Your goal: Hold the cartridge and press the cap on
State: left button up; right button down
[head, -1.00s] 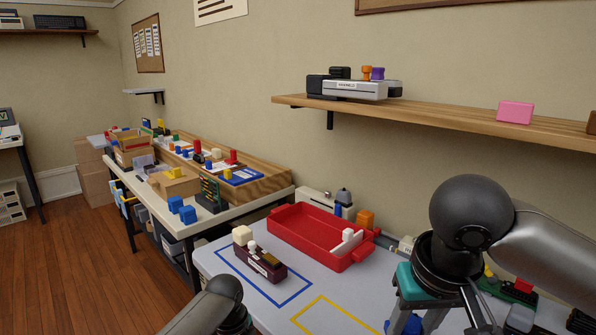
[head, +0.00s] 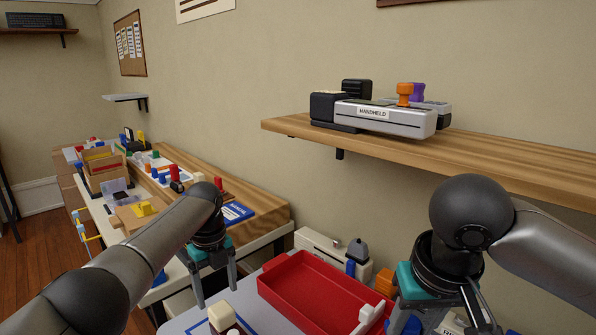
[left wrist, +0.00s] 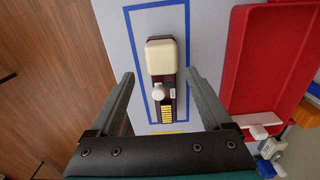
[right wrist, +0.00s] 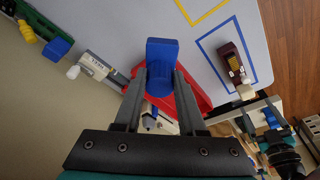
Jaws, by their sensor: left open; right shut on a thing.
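The dark maroon cartridge (left wrist: 165,80) lies inside a blue outline on the pale table. It carries a cream block (left wrist: 160,56) at one end, a small white knob (left wrist: 158,91) and a strip of gold contacts. In the head view only a piece of the cartridge (head: 236,326) shows at the bottom edge. My left gripper (head: 217,296) is open above it, fingers on either side in the left wrist view, apart from it. My right gripper (right wrist: 158,78) is shut on a blue piece (right wrist: 162,52), held over the table. I cannot tell whether this is the cap.
A red tray (head: 284,285) lies on the table between my grippers, with a white piece (head: 370,316) at its right side. Orange and other small items stand behind it. A wooden shelf (head: 480,160) with a handheld (head: 385,117) overhangs the back.

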aim_at(221, 309)
pick_arm(q)
jog(key=shift+w, duration=0.4)
pick_arm(e)
jog(key=shift+w+f, duration=0.1)
jog(key=shift+w, duration=0.25)
pick_arm(q)
jog(key=shift+s+f+b, duration=0.25)
jog(key=shift+f+b, duration=0.5)
jog(key=shift+b, duration=0.15)
pick_arm(e)
jog(key=shift+s+f, duration=0.25)
jog(key=shift+f, duration=0.5)
pick_arm(q)
notch_tip(221, 309, down, 7)
jog(key=b, duration=0.6)
jog(key=shift+w+f, duration=0.1)
jog(key=shift+f, duration=0.05)
pick_arm(e)
jog(key=x, duration=0.2)
jog(key=s+x, duration=0.1)
jog(key=x, duration=0.2)
jog(key=shift+f, duration=0.45)
pick_arm(q)
jog(key=shift+c, duration=0.2)
grip_shut()
